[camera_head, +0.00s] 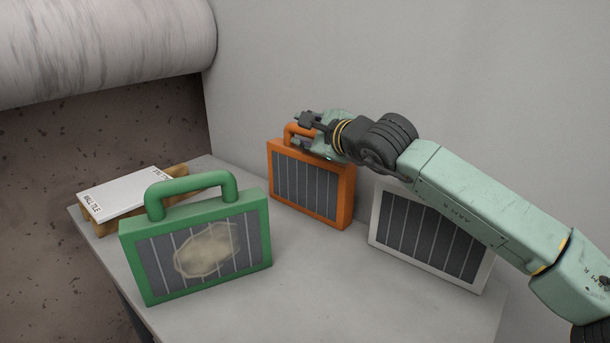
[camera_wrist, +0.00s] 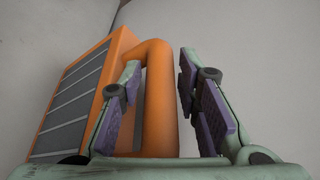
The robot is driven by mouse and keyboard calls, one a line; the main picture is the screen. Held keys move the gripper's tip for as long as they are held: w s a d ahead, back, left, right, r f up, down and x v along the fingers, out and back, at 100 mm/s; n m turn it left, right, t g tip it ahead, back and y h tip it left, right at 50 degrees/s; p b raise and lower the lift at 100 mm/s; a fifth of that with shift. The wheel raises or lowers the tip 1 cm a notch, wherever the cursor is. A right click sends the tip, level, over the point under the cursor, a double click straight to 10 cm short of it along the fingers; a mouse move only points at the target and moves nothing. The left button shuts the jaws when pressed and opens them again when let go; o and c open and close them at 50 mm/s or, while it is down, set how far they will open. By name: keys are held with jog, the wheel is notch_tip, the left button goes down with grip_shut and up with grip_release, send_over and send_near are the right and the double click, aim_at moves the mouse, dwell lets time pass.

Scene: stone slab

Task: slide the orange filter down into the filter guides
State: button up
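The orange filter (camera_head: 312,188) stands upright on the slab near the back wall, with a dark pleated face and an orange handle (camera_head: 299,130) on top. It also shows at the left of the wrist view (camera_wrist: 85,90), its handle (camera_wrist: 158,100) running up the middle. My gripper (camera_head: 303,130) is at the handle. In the wrist view my gripper (camera_wrist: 160,65) has its fingers apart, on either side of the handle. The left finger overlaps the handle's edge; a clear gap shows before the right finger. I cannot make out any filter guides.
A green filter (camera_head: 195,205) with a tan stain stands at the front left. A white-framed filter (camera_head: 430,238) leans near the wall, partly behind my arm. The slab's (camera_head: 340,290) front middle is clear.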

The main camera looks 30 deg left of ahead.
jog(key=shift+d, duration=0.1)
grip_shut()
jog(key=shift+r, duration=0.1)
dwell(0.6)
